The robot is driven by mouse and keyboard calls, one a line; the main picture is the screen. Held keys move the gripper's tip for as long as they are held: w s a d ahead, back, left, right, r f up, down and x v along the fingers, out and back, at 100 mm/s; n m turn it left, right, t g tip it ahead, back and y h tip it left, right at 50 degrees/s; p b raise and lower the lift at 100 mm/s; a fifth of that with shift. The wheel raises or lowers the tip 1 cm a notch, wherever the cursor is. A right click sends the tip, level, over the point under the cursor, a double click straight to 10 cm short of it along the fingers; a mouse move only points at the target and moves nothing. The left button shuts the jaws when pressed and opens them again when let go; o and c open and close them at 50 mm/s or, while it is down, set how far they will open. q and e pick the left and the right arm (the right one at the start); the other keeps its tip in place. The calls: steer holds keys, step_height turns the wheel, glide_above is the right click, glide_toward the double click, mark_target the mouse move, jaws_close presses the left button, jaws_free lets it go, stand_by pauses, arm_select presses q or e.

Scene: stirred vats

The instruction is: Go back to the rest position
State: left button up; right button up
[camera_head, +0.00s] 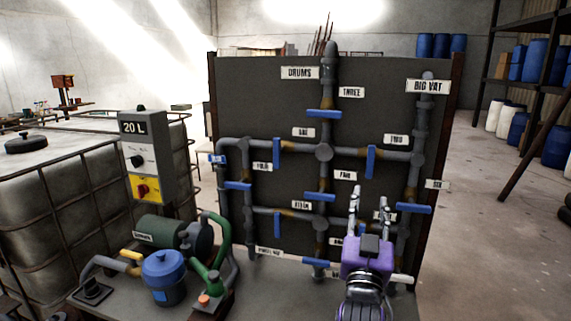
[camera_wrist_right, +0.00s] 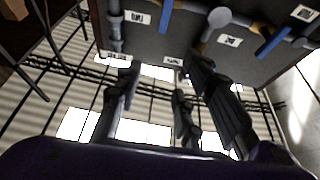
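My right gripper (camera_head: 369,197) is purple with grey fingers. It stands in front of the lower right part of the pipe panel (camera_head: 270,85), fingers pointing up and apart, with nothing between them. The right wrist view also shows its spread fingers (camera_wrist_right: 163,70), with pipes and labels of the panel beyond them. I cannot tell the exact gap between the fingers and the pipes. My left gripper is in neither view.
The panel carries grey pipes with several blue valve handles (camera_head: 371,161). A pump (camera_head: 172,236), a blue canister (camera_head: 165,277) and a "20 L" control box (camera_head: 150,158) stand at left by a caged tank (camera_head: 60,190). Open floor (camera_head: 480,230) lies right.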

steer(key=d+r+n+t+y, duration=0.3)
steer(key=d+r+n+y, duration=0.5)
steer(key=d+r+n, duration=0.75)
steer(key=s+d+f+m+g+h, duration=0.1)
steer(key=s+f+g, duration=0.15)
steer(key=f, duration=1.15)
steer(key=s+d+f+m+g, duration=0.1)
steer(key=s+d+f+g, duration=0.15)
steer(key=f, duration=1.15)
steer(key=s+f+m+g, duration=0.1)
steer(key=s+f+g, duration=0.1)
steer(key=s+f, duration=0.35)
steer(key=s+f+g+h, duration=0.1)
steer(key=s+f+g, duration=0.15)
steer(key=f, duration=0.65)
steer(key=s+f+m+g, duration=0.1)
steer(key=s+f, duration=0.3)
steer(key=f, duration=0.3)
steer(key=s+a+f+m+g, duration=0.1)
steer(key=s+f+g, duration=0.2)
steer(key=s+f, duration=0.7)
steer(key=s+a+f+m+g, duration=0.15)
steer(key=s+f+g, duration=0.35)
steer(key=s, duration=1)
steer(key=w+a+f+m+t, duration=0.2)
steer(key=a+m, duration=0.3)
steer(key=a, duration=1)
steer(key=shift+w+y, duration=0.3)
steer(key=shift+w, duration=0.05)
